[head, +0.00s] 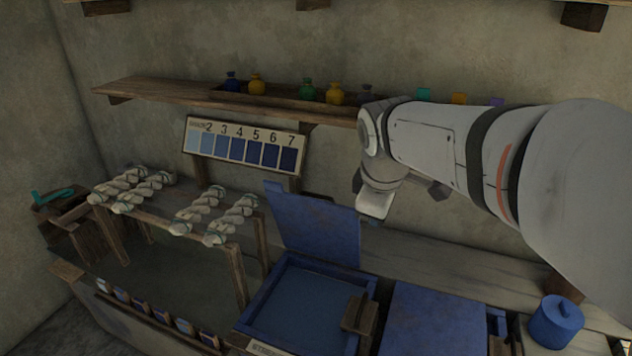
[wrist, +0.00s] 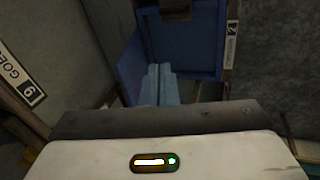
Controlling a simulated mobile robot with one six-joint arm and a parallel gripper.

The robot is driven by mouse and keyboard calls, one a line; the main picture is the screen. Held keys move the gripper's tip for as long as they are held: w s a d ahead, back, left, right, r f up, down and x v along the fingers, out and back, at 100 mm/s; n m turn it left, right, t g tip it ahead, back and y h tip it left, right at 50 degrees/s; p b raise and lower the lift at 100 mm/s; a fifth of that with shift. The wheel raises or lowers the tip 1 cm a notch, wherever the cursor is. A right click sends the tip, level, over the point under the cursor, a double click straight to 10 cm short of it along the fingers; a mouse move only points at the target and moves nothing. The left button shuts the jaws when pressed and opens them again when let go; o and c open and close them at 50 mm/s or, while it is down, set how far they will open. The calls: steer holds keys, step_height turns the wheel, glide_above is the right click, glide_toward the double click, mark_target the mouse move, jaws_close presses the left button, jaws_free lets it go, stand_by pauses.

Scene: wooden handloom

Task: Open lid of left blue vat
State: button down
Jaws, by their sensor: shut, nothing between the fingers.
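The left blue vat (head: 258,309) stands in the front middle of the head view, with blue liquid inside. Its blue lid (head: 315,228) stands raised at the vat's back edge, leaning slightly back. My gripper (head: 375,205) is just right of the lid's upper right part in the head view; its fingertips cannot be made out there. In the wrist view my gripper (wrist: 161,72) shows two pale blue fingers close together, shut and empty. Blue panels (wrist: 190,45) lie beyond them; which is lid and which is vat is unclear. Whether the gripper touches the lid is also unclear.
A second vat with a flat blue lid (head: 430,322) stands to the right. A wooden block (head: 360,315) sits at the left vat's right rim. Yarn skeins (head: 215,215) hang left. A shelf (head: 160,92) with bottles runs above.

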steer(key=w+a+f+n+b, duration=0.1)
steer(key=w+a+n, duration=0.2)
steer(key=w+n, duration=0.25)
steer(key=w+a+f+n+b, duration=0.1)
steer(key=w+a+n+b, duration=0.15)
steer(key=w+n, duration=0.35)
steer(key=n+t+h+b, duration=0.1)
steer(key=n, duration=0.7)
glide_toward(317, 197)
steer(key=shift+m, duration=0.25)
steer(key=x, duration=0.6)
steer(key=shift+s+a+f, duration=0.15)
steer(key=shift+s+f, duration=0.15)
steer(key=shift+f, duration=0.1)
steer(key=shift+r, duration=0.1)
steer(key=shift+w+r+p, duration=0.2)
steer(key=shift+w+p, duration=0.05)
steer(key=shift+p, duration=0.25)
steer(key=w+d+p, duration=0.3)
steer(key=w+p, duration=0.2)
steer(key=w, duration=0.1)
steer(key=shift+w, duration=0.2)
steer(key=shift+r+p, duration=0.1)
steer(key=shift+p, duration=0.2)
